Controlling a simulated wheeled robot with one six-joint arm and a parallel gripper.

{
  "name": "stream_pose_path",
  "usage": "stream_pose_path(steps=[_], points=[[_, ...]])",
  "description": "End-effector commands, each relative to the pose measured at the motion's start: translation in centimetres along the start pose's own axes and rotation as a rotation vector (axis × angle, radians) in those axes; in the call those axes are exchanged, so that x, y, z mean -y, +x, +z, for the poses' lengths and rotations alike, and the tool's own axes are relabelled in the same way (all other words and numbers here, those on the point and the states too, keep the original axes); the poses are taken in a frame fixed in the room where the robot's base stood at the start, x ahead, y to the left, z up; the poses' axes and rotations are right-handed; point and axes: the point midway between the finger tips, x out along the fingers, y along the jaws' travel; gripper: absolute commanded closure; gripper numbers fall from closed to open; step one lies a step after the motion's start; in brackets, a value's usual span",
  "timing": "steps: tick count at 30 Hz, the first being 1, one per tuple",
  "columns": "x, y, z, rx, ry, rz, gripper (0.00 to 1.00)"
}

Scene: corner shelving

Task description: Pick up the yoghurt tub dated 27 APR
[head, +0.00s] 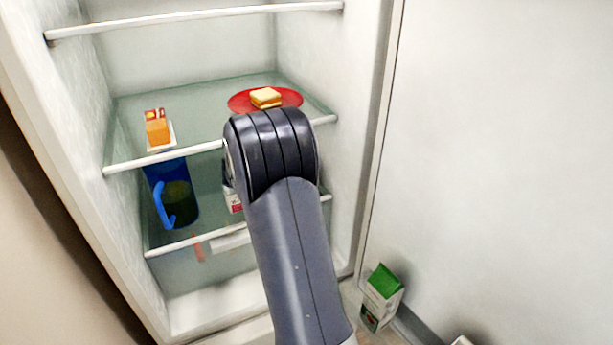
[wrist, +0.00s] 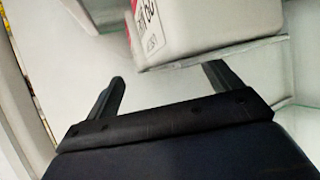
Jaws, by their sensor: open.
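My gripper (wrist: 165,76) is open in the wrist view, with nothing between its two fingers. A white tub (wrist: 205,22) with a red-and-white label stands on a shelf edge just beyond the fingers, towards the upper right. Its top is cut off by the frame. The label's print is turned sideways and too blurred to read as a sure date. In the head view a white item with a red label (head: 234,203) shows partly behind my arm on the middle shelf. My gripper is hidden there behind my arm.
A blue mug (head: 178,197) stands on the middle shelf. Above it are an orange item (head: 157,131) and a red plate (head: 239,101) with a sandwich-like item (head: 265,97). White shelf rails cross the front. A green-and-white carton (head: 381,293) stands at lower right.

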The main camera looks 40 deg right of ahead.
Motion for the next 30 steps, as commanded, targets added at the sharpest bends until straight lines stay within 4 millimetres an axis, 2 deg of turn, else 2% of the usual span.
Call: stream_pose_path(steps=[1,4,11,30], points=[[-0.1,0.9,0.0,0.001,0.000,0.005,0.14],[-0.1,2.1,0.0,0.000,0.000,0.002,0.14],[0.0,2.3,0.0,0.000,0.000,0.000,0.14],[0.0,2.3,0.0,0.000,0.000,0.000,0.66]])
